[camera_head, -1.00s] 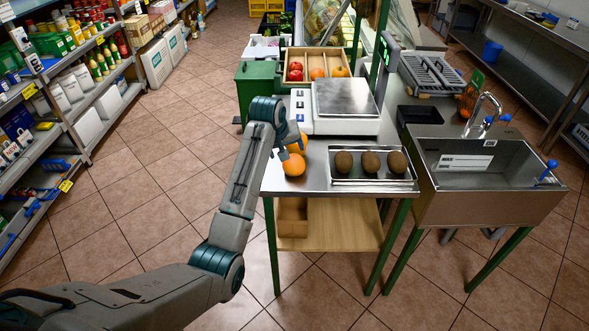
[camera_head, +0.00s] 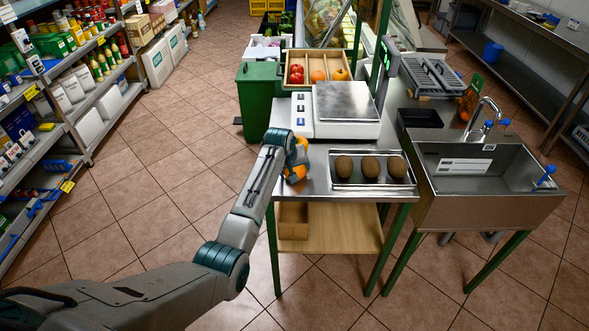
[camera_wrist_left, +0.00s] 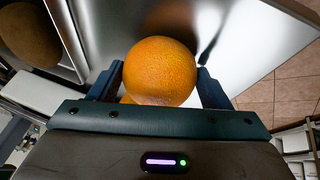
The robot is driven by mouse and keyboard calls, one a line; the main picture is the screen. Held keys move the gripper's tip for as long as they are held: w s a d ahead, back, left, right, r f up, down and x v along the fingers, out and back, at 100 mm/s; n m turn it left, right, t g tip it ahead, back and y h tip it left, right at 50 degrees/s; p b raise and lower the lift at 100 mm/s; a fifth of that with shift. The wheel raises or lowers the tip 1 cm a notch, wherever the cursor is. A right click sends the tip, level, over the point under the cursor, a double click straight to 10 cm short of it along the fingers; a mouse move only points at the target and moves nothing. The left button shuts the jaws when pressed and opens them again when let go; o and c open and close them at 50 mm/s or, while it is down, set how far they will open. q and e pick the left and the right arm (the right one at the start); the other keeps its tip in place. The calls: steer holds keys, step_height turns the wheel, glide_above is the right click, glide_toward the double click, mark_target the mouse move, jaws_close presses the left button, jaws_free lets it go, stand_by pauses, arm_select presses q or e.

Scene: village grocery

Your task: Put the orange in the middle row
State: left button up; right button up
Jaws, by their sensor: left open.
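Two oranges are on the steel counter, largely hidden by my left gripper (camera_head: 297,162) in the head view; part of the near orange (camera_head: 297,174) shows below it. In the left wrist view, one orange (camera_wrist_left: 160,70) sits between the two open fingers, one at each side. I cannot tell whether they touch it. A sliver of more orange (camera_wrist_left: 127,98) shows under it. The wooden crate (camera_head: 288,83) behind the scale has three rows: red tomatoes (camera_head: 296,74) left, an orange-coloured fruit (camera_head: 318,76) in the middle, another (camera_head: 341,74) right. My right gripper is out of view.
A tray (camera_head: 374,184) with three brown fruits (camera_head: 370,167) lies right of the gripper. The scale (camera_head: 347,101) stands between the counter's front and the crate. A green bin (camera_head: 255,100) is left of the crate, and a sink (camera_head: 480,165) is at the right.

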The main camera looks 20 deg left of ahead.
arm_select(q)
steer(key=c, duration=0.8)
steer(key=shift+r, duration=0.1)
steer(key=shift+c, duration=0.2)
